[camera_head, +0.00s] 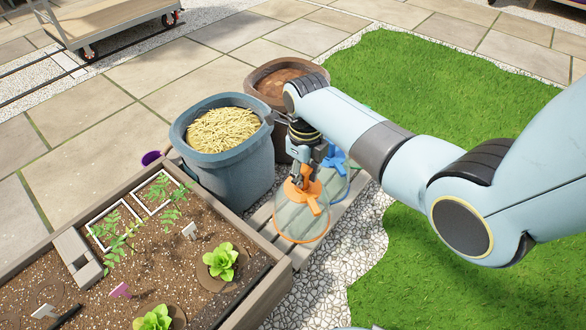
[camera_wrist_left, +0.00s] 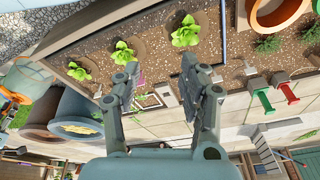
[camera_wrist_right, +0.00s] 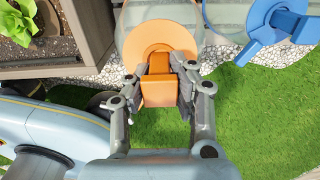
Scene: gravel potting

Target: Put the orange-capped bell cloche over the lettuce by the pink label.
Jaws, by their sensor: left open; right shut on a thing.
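The orange-capped bell cloche (camera_head: 300,222) is clear with an orange rim, over the slatted grey board beside the planter. I cannot tell whether it touches the board. My right gripper (camera_head: 306,178) is shut on its orange cap; the right wrist view shows the orange handle (camera_wrist_right: 158,92) between the fingers (camera_wrist_right: 168,82). The pink label (camera_head: 121,291) stands in the planter soil, nearest the front lettuce (camera_head: 154,318). Another lettuce (camera_head: 221,261) grows farther right. My left gripper (camera_wrist_left: 158,66) is open and empty; several lettuces, including a middle one (camera_wrist_left: 123,53), show beyond it.
A blue-capped cloche (camera_head: 337,160) stands close behind the orange one. A blue-grey tub (camera_head: 235,172) and a brown pot (camera_head: 270,92) stand behind the planter. The planter's wooden wall (camera_head: 262,292) lies between the cloche and the lettuces. White labels (camera_head: 190,231) and seedlings share the soil.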

